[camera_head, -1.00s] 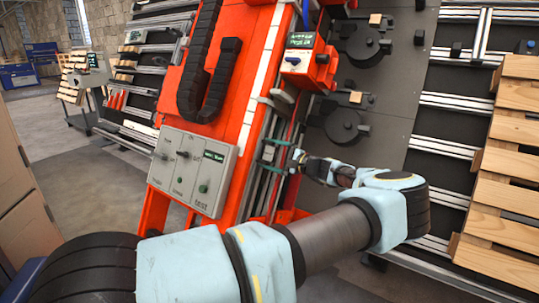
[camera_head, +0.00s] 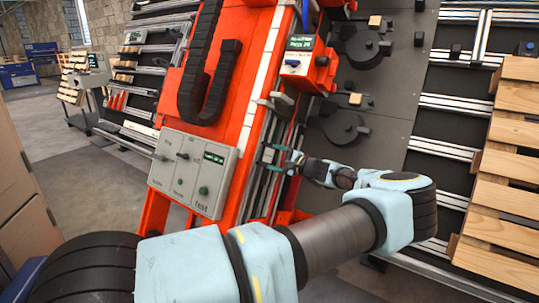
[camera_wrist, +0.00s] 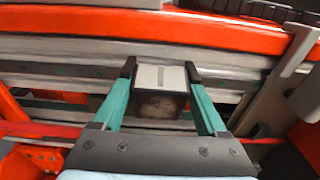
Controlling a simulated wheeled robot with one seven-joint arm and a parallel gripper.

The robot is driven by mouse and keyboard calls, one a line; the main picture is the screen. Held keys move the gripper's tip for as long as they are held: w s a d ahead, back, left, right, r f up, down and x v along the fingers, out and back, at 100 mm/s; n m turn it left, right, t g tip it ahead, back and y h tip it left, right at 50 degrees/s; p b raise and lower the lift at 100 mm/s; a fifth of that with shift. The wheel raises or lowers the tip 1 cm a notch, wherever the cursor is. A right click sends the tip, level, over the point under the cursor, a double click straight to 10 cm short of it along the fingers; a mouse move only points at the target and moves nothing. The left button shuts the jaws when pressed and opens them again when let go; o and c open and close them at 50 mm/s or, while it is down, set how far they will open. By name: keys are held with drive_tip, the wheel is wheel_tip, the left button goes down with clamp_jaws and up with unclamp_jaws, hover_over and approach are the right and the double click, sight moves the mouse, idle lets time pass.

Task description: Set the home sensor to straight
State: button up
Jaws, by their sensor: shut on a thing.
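In the wrist view my gripper (camera_wrist: 161,105) has its two green fingers around a small block (camera_wrist: 160,97), which I take to be the home sensor. The block has a pale top with a short grey mark and a dark front face. A dark fingertip rests at each side of it. The block sits at a metal rail (camera_wrist: 60,75) on the orange gantry and looks roughly square to the fingers. In the head view my gripper (camera_head: 273,156) is at the rails right of the grey control panel; the block itself is too small to make out there.
The grey control panel (camera_head: 190,172) with knobs and a small display is left of my gripper. A red box (camera_head: 305,68) with a green display is above it. A black cable chain (camera_head: 205,70) hangs on the orange gantry. Wooden slats (camera_head: 510,160) stand at the right.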

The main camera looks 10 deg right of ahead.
drive_tip(key=shift+r+m+t+h+p, duration=0.3)
drive_tip(key=shift+m+h+p, duration=0.4)
drive_tip(key=shift+h, duration=0.2)
drive_tip(key=shift+f+m+h, duration=0.25)
drive_tip(key=shift+m+h, duration=0.25)
drive_tip(key=shift+h, duration=0.4)
drive_tip(key=o, duration=1.3)
drive_tip(key=shift+s, duration=0.1)
drive_tip(key=v, duration=1)
drive_tip(key=shift+s+b, duration=0.4)
drive_tip(key=shift+b, duration=0.05)
drive_tip(key=shift+d, duration=0.1)
